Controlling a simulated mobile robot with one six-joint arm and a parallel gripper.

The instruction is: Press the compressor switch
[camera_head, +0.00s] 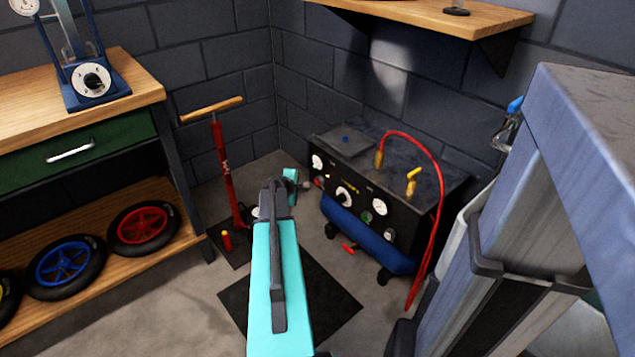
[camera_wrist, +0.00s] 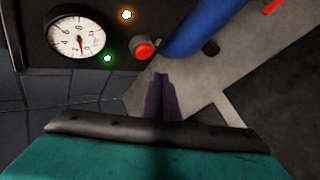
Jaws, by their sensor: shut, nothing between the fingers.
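The compressor (camera_head: 400,215) is a dark box with a blue tank under it, standing on the floor by the wall. Its front panel carries gauges, a knob and small controls. In the wrist view a round red button (camera_wrist: 143,49) sits on the panel, beside a white gauge (camera_wrist: 76,36); it looks like the switch, though no label is readable. My gripper (camera_wrist: 166,78) is shut and empty, its dark fingertips a little below the red button in the picture and apparently apart from it. In the head view my teal wrist is at the panel's left end; the fingertips are too small to make out.
A green light (camera_wrist: 107,58) and an orange light (camera_wrist: 126,15) glow near the button. A red hose (camera_head: 438,170) arches over the compressor. A red floor pump (camera_head: 222,165) stands left of my arm. A workbench (camera_head: 130,80) is at left, a grey cabinet (camera_head: 590,150) at right.

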